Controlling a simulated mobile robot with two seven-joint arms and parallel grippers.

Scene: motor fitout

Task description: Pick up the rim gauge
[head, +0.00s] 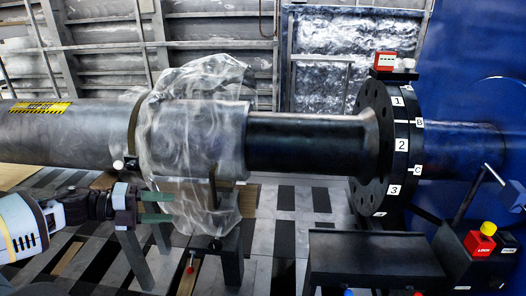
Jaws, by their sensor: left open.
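A small red device with a white label, which looks like the rim gauge (385,62), sits on top of the black flange (372,148) at the right. It stands on a dark base at the flange's upper rim, with a light round knob on its right side. My left gripper (158,207) is at the lower left, in front of the plastic-wrapped shaft. Its two green fingers are apart with nothing between them. It is far to the left of and below the red device. My right gripper is not in view.
A long grey shaft (60,130) runs across, partly wrapped in clear plastic (195,140). The flange rim has numbered and lettered labels. A dark tray (372,258) stands below it, next to a box with a yellow and red button (482,238). A blue housing (470,60) closes the right side.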

